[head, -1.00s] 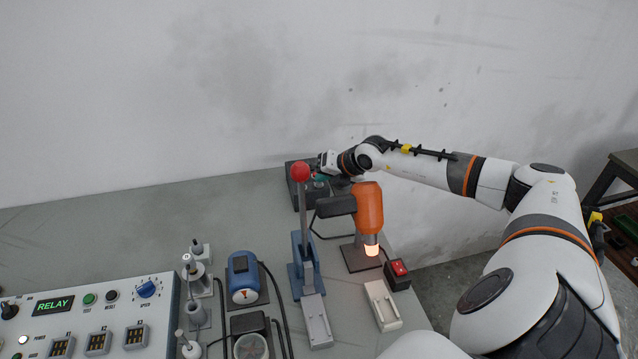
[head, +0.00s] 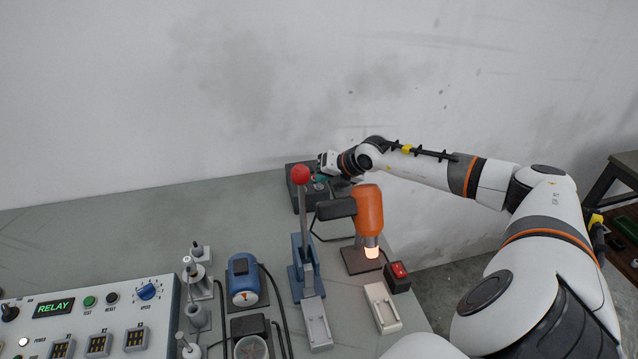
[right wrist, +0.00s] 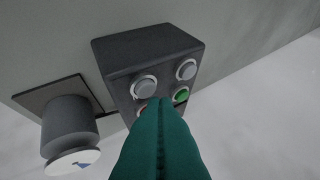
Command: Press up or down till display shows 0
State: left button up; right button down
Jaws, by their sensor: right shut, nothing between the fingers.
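A dark button box (right wrist: 150,50) fills the middle of the right wrist view. Two grey buttons (right wrist: 144,87) (right wrist: 186,70) and a green button (right wrist: 181,95) show on its face. A further button at the lower left is mostly hidden behind my fingers. My right gripper (right wrist: 158,104) has teal fingers, shut and empty, with tips over the lower part of the button face; contact cannot be told. In the head view, my right gripper (head: 321,179) is at a dark device (head: 296,172) at the back of the table. No number display is readable there. My left gripper is out of view.
A red-knobbed lever press (head: 301,174) and an orange heat gun (head: 369,208) stand in front of my right gripper. A control panel (head: 65,340) reading RELAY is at lower left. A grey cylinder (right wrist: 68,125) stands beside the button box. The table's back left is clear.

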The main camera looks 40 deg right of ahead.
jog(key=shift+r, duration=0.3)
notch_tip(320, 180, up, 5)
jog(key=p, duration=0.3)
dwell(0.3)
dwell(0.8)
